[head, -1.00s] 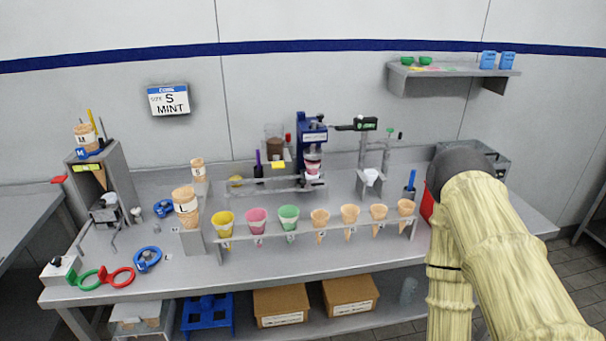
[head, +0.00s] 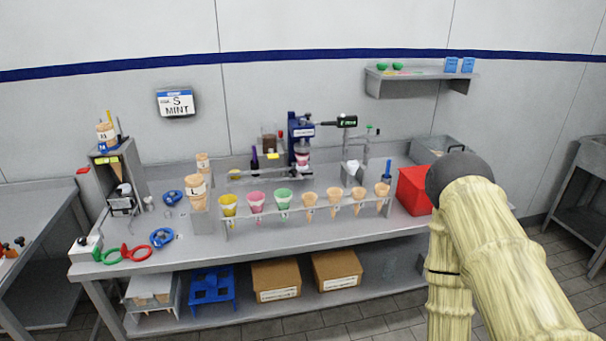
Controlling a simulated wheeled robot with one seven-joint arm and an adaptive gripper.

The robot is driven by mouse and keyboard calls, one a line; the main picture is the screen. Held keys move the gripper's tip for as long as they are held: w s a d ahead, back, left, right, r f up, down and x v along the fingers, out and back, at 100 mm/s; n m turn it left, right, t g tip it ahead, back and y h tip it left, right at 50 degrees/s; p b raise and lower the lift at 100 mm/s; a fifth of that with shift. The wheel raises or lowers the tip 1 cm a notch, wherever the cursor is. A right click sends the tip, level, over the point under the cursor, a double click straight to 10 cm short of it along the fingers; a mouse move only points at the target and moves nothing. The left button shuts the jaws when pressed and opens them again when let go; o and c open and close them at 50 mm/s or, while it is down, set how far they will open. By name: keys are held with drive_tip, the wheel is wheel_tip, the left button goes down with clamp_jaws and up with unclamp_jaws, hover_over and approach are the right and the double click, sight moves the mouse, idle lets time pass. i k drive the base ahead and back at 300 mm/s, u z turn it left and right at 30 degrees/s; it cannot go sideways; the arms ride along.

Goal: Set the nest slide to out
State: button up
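The steel bench (head: 270,232) stands ahead with its cone equipment. A blue upright press (head: 299,130) stands at the back middle, with a pink and white cup-like piece (head: 302,158) under its head. A low steel rail (head: 262,178) runs to the left of its foot. I cannot tell which part is the nest slide or how it is set. My arm fills the right foreground, its dark joint beside the red bin (head: 413,190). My gripper is out of view.
A rack (head: 305,212) along the bench front holds yellow, pink and green cups and several plain cones. Red, green and blue rings lie at the left. A wall shelf (head: 420,78) hangs at the upper right. Cardboard boxes (head: 276,280) sit below. Floor shows at the right.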

sight(295, 173)
drive_tip(key=z, duration=0.6)
drive_tip(key=i, duration=1.3)
drive_tip(key=u, duration=0.25)
